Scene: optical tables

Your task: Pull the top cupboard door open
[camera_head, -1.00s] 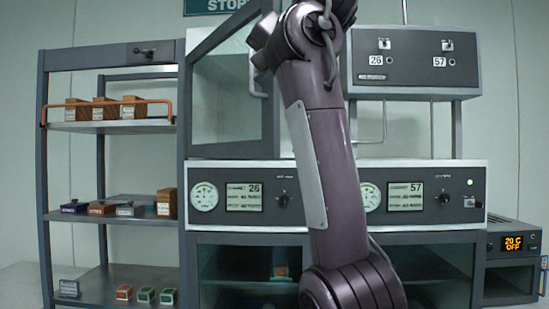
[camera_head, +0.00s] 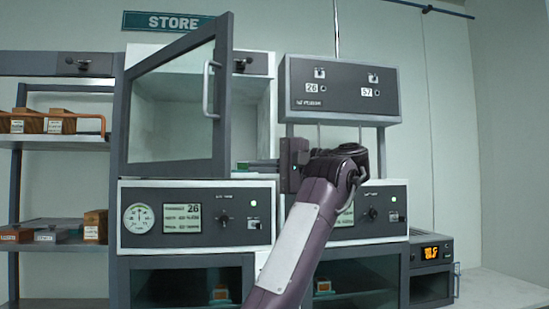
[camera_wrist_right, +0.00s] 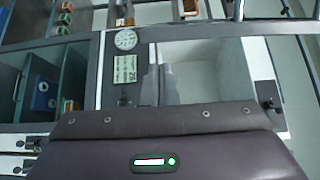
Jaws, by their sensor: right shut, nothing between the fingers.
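The top cupboard door (camera_head: 221,100) is a grey-framed glass door below the STORE sign. It stands swung open, hinged at its left, with a vertical bar handle (camera_head: 208,90) near its free edge. Behind it is the pale cupboard interior (camera_head: 252,115), also seen in the right wrist view (camera_wrist_right: 205,70). My right gripper (camera_head: 240,166) is shut and empty, pointing left by the door's lower free corner, apart from the handle. I cannot tell whether it touches the door. Its fingers show in the wrist view (camera_wrist_right: 160,82). My left gripper is not in view.
A control box (camera_head: 342,88) stands to the right. Open shelves (camera_head: 60,228) with small boxes are at the left.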

